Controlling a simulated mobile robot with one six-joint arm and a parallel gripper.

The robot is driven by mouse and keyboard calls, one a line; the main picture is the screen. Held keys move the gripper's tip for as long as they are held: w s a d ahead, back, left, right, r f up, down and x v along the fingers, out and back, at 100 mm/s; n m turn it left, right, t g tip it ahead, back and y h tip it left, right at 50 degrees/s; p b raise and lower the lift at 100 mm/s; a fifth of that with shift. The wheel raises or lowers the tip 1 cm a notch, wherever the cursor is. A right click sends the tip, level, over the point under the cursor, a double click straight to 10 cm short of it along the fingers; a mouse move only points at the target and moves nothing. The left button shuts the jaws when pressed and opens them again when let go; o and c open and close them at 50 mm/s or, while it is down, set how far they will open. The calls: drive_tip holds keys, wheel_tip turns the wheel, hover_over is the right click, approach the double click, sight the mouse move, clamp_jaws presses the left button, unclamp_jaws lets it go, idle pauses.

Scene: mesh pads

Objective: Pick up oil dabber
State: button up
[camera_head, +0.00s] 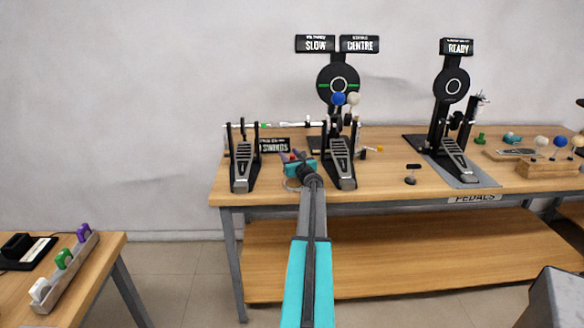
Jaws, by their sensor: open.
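My gripper (291,158) is at the end of my teal and grey arm, over the pedal bench between the two left pedals. Its dark fingers point away from me and are apart. I see nothing clearly held. I cannot tell for sure which small item is the oil dabber. A small dark piece with an orange-yellow end (372,149) lies right of the middle pedal, apart from my gripper. A dark item with a round base (411,175) stands nearer the bench front. Small red and blue bits show by the fingers, too small to name.
The wooden bench (385,190) carries a left pedal (244,160), a middle pedal (341,160) close beside my gripper, and a right pedal (455,150). A wooden block with round-headed beaters (548,169) is at right. A low table (95,262) with a tray stands at left.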

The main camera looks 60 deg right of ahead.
idle(0.3)
clamp_jaws()
drive_tip(key=shift+r, duration=0.15)
